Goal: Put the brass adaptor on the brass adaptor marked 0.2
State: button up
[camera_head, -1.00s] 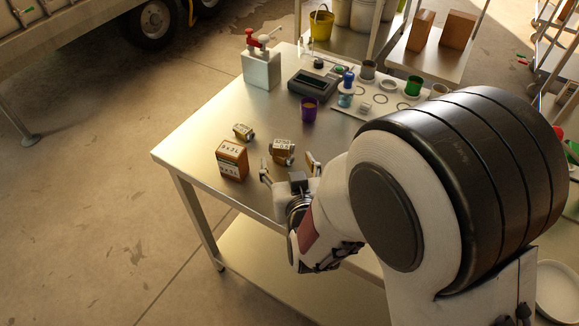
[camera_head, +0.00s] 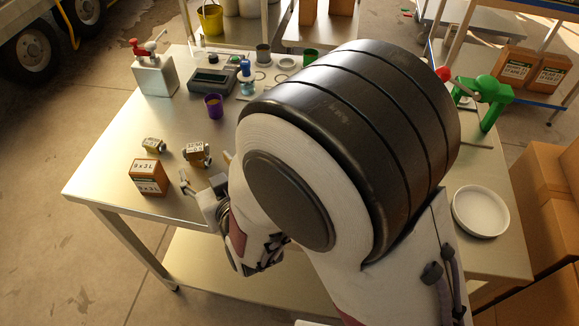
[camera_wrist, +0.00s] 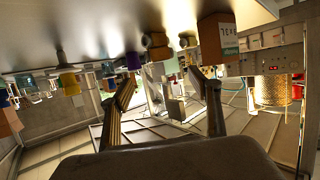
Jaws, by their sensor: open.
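Two small brass adaptors with white labels stand on the metal table in the head view. The larger adaptor (camera_head: 196,154) is nearer my gripper, and the smaller adaptor (camera_head: 153,145) is to its left. Their label text is too small to read surely. My gripper (camera_head: 206,168) is open and empty, with its fingers just in front of the larger adaptor and apart from it. In the upside-down wrist view, the larger adaptor (camera_wrist: 155,46) appears above and beyond the open fingers. The smaller adaptor (camera_wrist: 188,40) is farther off to its right. My arm hides part of the table.
An orange-brown labelled box (camera_head: 148,178) stands close to the adaptors, at front left. A purple cup (camera_head: 213,105) is behind them. A grey device (camera_head: 211,80), a lever press (camera_head: 154,73) and a blue-topped bottle (camera_head: 246,78) stand farther back. The table's left part is clear.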

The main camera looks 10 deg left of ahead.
jog(key=w+d+r+m+g+h, duration=0.1)
jog(key=d+r+h, duration=0.15)
jog(key=d, duration=0.55)
jog(key=w+d+r+m+h, duration=0.1)
jog(key=d+r+m, duration=0.1)
jog(key=d+r, duration=0.35)
jog(key=w+d+r+m+g+h, duration=0.1)
jog(key=w+d+r, duration=0.1)
jog(key=d, duration=0.7)
jog(key=s+d+r+m+g+h, duration=0.3)
jog(key=s+d+m+h, duration=0.1)
jog(key=s+d, duration=1.4)
jog(key=d, duration=0.3)
jog(key=shift+d+h, duration=0.3)
jog(key=shift+h, duration=0.05)
